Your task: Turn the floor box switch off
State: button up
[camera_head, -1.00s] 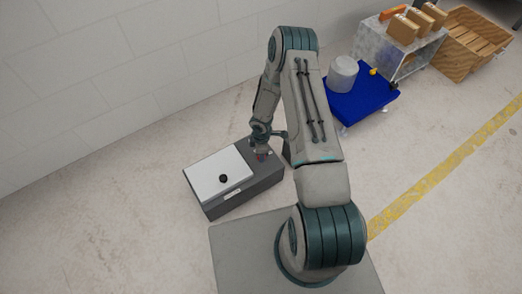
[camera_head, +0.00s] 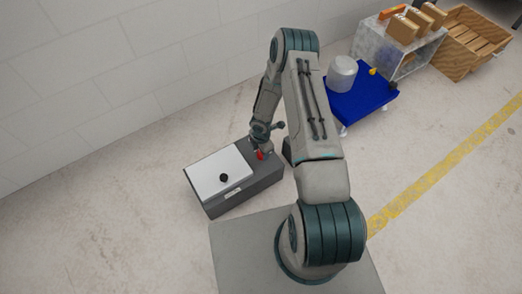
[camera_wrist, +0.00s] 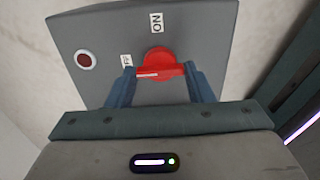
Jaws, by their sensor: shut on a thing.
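The floor box (camera_head: 240,184) is a dark grey box with a white panel on its left part, standing on the floor in the head view. Its red switch (camera_head: 260,155) shows at the box's right part, under my gripper (camera_head: 262,152). In the wrist view the red switch (camera_wrist: 158,57) has a round base and a bar handle on the grey top face (camera_wrist: 110,30). My gripper (camera_wrist: 158,74) is shut on the handle, one blue finger at each end. The ON label (camera_wrist: 156,22) is beyond the switch. Another label (camera_wrist: 126,61), partly hidden by a finger, is left of it.
A round red indicator (camera_wrist: 86,60) sits left on the box face. A wall runs behind.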

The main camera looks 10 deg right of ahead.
jog(key=shift+a, duration=0.1)
jog(key=shift+c, duration=0.2)
jog(key=o, duration=1)
notch_tip(320, 180, up, 14)
jog(key=p, duration=0.5)
